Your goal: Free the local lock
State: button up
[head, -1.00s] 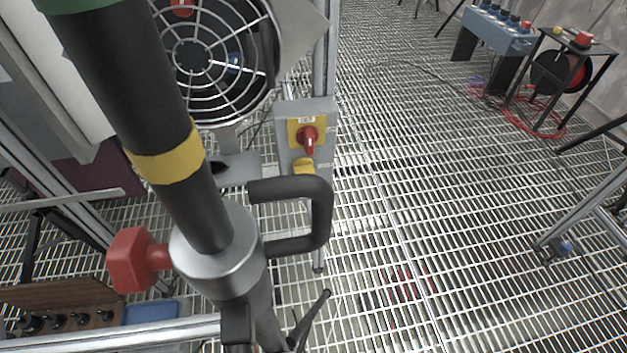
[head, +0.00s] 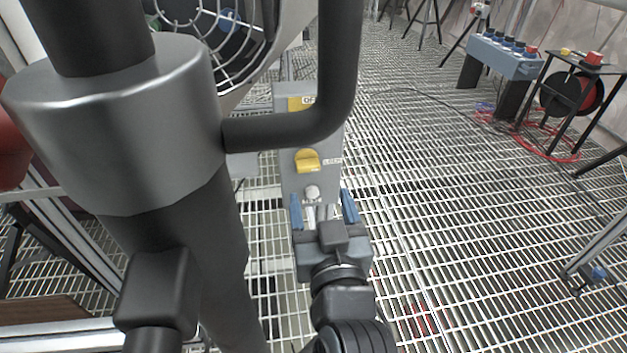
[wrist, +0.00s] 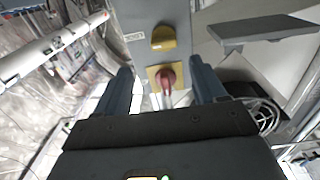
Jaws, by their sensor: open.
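A grey control box (head: 293,185) on a post carries a yellow knob (head: 307,160) beside a small label reading LOCK. In the wrist view the yellow knob (wrist: 163,39) sits near a red rotary handle (wrist: 167,78) on a yellow plate. In the head view the red handle is hidden behind a black bent bar, and only part of its yellow plate (head: 297,103) shows. My gripper (head: 321,196) is open and empty, its blue fingers just below the knob in the head view. In the wrist view my gripper (wrist: 161,68) has its fingers apart on either side of the box.
The black bent bar (head: 338,60) and a thick dark column with a metal collar (head: 125,120) fill the left foreground. A caged fan (head: 215,35) is above left. A blue button box (head: 505,55) and a cable reel (head: 570,92) stand far right. The grating floor between is open.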

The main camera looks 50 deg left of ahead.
aim_at(309, 168)
jog(key=shift+s+x, duration=0.15)
jog(key=shift+x, duration=2)
jog(key=shift+s+x, duration=0.1)
jog(key=shift+x, duration=2)
jog(key=shift+a+r, duration=0.15)
jog(key=shift+c, duration=0.2)
jog(key=c, duration=1)
